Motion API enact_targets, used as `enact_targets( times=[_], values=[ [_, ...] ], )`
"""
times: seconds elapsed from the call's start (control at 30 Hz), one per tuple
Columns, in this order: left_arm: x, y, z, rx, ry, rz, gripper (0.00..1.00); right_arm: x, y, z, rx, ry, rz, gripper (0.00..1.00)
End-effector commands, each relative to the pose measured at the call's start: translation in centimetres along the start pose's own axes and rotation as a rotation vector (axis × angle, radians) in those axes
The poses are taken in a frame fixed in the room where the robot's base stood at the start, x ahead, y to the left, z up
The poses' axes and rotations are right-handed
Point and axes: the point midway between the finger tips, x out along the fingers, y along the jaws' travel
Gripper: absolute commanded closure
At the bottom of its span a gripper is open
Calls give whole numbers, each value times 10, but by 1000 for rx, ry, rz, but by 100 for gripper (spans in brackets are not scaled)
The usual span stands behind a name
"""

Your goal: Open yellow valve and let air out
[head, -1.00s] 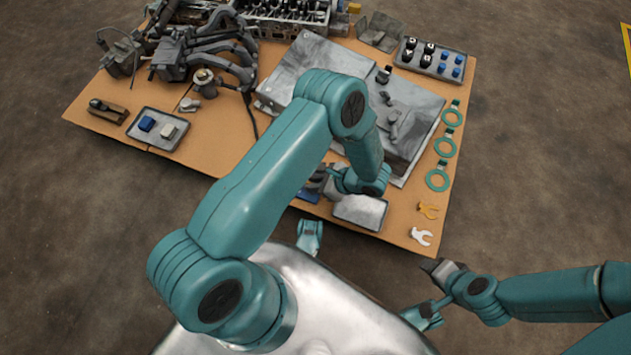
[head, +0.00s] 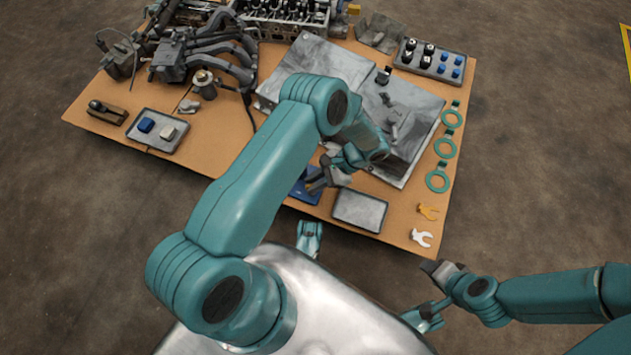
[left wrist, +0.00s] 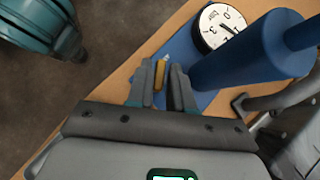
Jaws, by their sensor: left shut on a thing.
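The yellow valve (left wrist: 161,76) shows in the left wrist view between the fingers of my left gripper (left wrist: 162,90), which is shut on it. The valve sits by a blue base plate (left wrist: 181,52) that carries a blue cylinder (left wrist: 245,58) and a round white dial gauge (left wrist: 221,27). In the head view my left gripper (head: 317,183) is over the blue plate (head: 302,192) at the table's front edge; the valve is hidden there. My right gripper (head: 441,271) hangs off the table at the lower right; its jaw state is unclear.
A grey tray (head: 360,211) lies right of my left gripper. Large grey metal plates (head: 400,115) and engine parts (head: 207,55) fill the back.

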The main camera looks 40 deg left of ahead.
Motion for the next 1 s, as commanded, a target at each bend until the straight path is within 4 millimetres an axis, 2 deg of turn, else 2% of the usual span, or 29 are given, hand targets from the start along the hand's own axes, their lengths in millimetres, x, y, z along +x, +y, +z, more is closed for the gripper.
enact_targets(
  times=[0.5, 1.0],
  values=[
    [0, -4, 0, -255, 6, 253, 100, 0, 0, 0, 0, 0, 0, 57],
    [0, -5, 0, -312, 5, 310, 100, 0, 0, 0, 0, 0, 0, 57]
  ],
)
